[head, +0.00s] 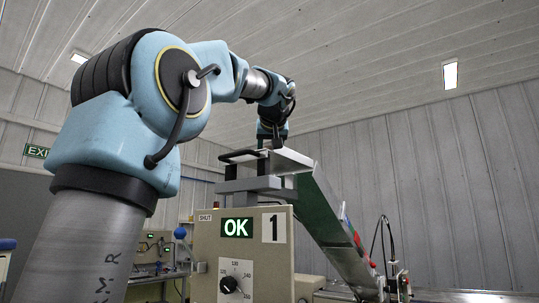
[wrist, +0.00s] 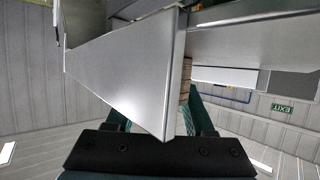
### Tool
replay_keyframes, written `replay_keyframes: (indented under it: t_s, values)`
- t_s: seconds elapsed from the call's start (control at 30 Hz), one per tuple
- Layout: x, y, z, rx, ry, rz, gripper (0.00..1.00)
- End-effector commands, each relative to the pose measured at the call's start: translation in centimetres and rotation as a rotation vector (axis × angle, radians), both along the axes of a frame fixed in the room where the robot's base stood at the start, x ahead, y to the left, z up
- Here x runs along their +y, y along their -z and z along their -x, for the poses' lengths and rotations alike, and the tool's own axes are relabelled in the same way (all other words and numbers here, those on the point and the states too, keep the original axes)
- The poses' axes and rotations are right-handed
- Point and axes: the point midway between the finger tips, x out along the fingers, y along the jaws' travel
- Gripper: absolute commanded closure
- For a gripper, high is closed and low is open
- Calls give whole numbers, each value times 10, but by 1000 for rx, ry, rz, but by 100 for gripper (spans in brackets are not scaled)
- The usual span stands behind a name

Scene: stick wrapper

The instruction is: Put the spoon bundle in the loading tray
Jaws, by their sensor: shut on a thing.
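My gripper (head: 272,140) is at the top of the sloping metal tray (head: 318,200) in the head view; its fingertips are hard to make out there. In the wrist view, the teal fingers of my gripper (wrist: 165,118) are partly covered by a large silver metal plate (wrist: 125,72). A narrow strip of the wooden spoon bundle (wrist: 185,78) shows behind the plate's edge, by the fingers. My gripper is shut on the bundle. Most of the bundle is hidden, and I cannot tell if it touches the tray.
A beige machine cabinet (head: 242,262) with a green OK display, a dial and a number 1 stands below the tray. Another control bench (head: 150,262) is at the back left. A thin black stand (head: 385,245) is right of the tray's low end.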

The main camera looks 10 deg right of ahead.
Motion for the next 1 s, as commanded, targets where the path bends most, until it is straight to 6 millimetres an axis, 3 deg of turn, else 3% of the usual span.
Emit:
replay_keyframes:
  t_s: [0.03,0.33,0.67,1.0]
  values:
    - [0,0,0,-1,0,0,43]
    - [0,0,0,0,0,0,12]
    - [0,-1,5,0,0,0,12]
    - [6,-24,62,-4,3,2,12]
